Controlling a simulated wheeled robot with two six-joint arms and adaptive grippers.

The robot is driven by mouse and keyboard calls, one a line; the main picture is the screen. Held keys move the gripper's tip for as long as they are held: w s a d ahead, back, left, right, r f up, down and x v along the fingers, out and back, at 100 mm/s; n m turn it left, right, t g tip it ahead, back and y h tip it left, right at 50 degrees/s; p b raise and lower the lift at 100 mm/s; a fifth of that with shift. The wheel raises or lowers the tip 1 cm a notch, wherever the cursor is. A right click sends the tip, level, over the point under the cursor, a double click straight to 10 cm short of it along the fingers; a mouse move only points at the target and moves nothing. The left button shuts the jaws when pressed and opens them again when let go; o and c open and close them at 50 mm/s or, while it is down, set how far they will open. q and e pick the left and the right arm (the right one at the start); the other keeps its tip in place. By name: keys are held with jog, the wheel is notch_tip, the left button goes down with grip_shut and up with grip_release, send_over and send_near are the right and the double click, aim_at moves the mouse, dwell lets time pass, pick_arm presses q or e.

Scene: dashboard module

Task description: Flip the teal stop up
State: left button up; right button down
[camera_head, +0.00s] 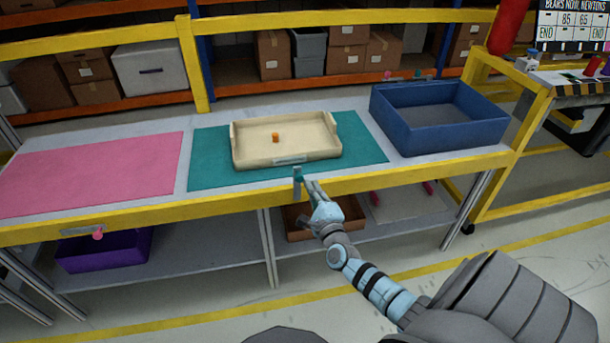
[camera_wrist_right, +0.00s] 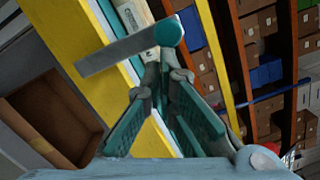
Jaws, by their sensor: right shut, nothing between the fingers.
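The teal stop shows in the right wrist view as a flat grey bar (camera_wrist_right: 120,52) with a round teal knob (camera_wrist_right: 168,32) at its right end. In that picture the bar crosses the yellow front rail (camera_wrist_right: 85,60) at a steep angle. My right gripper (camera_wrist_right: 160,80) has its fingertips together just below the knob, with nothing held; I cannot tell whether they touch it. In the head view my right gripper (camera_head: 303,181) is at the table's front edge, below the beige tray (camera_head: 245,160), and largely hides the stop. My left gripper is out of view.
The tray holds an orange piece (camera_head: 275,137) and sits on a teal mat (camera_head: 208,177). A blue bin (camera_head: 440,139) stands to the right, a pink mat (camera_head: 90,175) to the left. A pink-knobbed stop (camera_head: 97,234) is on the left front rail. A brown box (camera_head: 297,233) sits below.

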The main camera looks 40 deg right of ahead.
dwell(0.4)
jog(key=shift+f, duration=0.1)
jog(key=s+a+f, duration=0.1)
jog(key=s+f, duration=0.1)
jog(key=s, duration=0.9)
jog(key=shift+s+a, duration=0.15)
jog(key=shift+s, duration=0.05)
jog(key=shift+f, duration=0.1)
